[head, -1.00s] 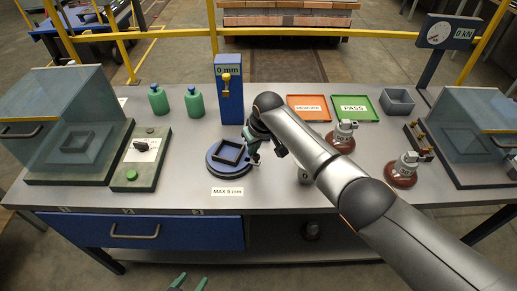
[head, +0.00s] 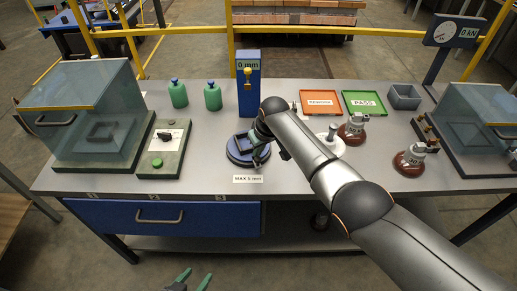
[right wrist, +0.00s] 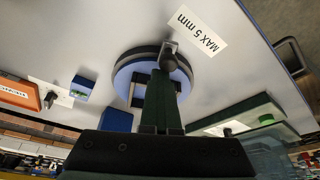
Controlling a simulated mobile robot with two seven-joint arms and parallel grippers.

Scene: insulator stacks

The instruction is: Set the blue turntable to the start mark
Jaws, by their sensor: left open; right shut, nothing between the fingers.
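The blue turntable (head: 235,157) sits on the grey bench, with a dark square frame (head: 239,141) on top. In the right wrist view the turntable (right wrist: 122,83) shows as a blue disc with a dark rim. A dark knob (right wrist: 176,62) stands at its edge by the label. A start mark cannot be made out. My right gripper (head: 258,152) is at the turntable's right side and hides part of it. It is shut and empty; whether it touches the turntable is unclear. My left gripper (head: 190,280) is open and empty, low in front of the bench.
The blue gauge post (head: 248,98) reading 0 mm stands behind the turntable; the MAX 5 mm label (head: 248,179) lies in front. A control box (head: 161,150) and green bottles (head: 212,98) are left. Insulators (head: 409,160), a red tray (head: 321,103) and a green tray (head: 364,104) are right.

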